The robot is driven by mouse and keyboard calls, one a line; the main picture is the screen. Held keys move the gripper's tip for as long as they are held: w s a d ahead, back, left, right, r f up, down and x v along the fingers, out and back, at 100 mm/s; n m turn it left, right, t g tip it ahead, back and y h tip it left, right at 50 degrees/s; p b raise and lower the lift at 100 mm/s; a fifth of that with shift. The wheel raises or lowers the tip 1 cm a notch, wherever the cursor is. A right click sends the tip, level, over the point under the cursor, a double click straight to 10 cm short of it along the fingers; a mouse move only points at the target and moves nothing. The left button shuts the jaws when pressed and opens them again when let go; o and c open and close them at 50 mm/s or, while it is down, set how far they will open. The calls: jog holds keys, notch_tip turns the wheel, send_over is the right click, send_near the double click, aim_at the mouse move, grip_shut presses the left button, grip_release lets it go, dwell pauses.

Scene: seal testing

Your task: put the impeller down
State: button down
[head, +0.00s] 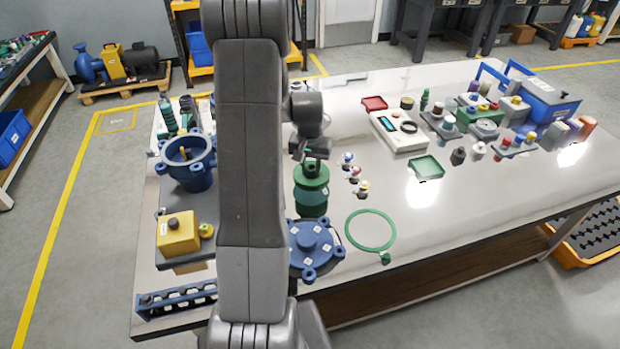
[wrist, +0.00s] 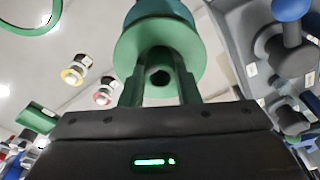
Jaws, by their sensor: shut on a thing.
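The impeller appears to be the green round part (head: 311,184) in the head view, right of my arm, with a darker green lower section. In the wrist view its green disc (wrist: 201,45) is close in front of my jaws, with a teal section beyond it and a dark hole at its middle. My gripper (head: 316,163) is above it in the head view. In the wrist view my gripper's fingers (wrist: 160,92) are shut on it. I cannot tell whether its underside touches the table.
A blue flanged cover (head: 313,248) and a green ring (head: 370,230) lie in front on the table (head: 440,220). A blue housing (head: 188,168) and yellow box (head: 178,235) stand left. Several small fittings (head: 355,174) are close on the right. The right front of the table is clear.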

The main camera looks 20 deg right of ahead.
aim_at(311, 178)
jog(key=shift+f, duration=2.55)
jog(key=shift+f, duration=0.2)
jog(key=c, duration=1.1)
grip_release()
jog(key=r, duration=0.8)
jog(key=s+r, duration=0.1)
jog(key=r, duration=0.3)
jog(key=shift+s+a+r, duration=0.1)
jog(key=shift+a+r, duration=0.05)
jog(key=shift+a, duration=0.25)
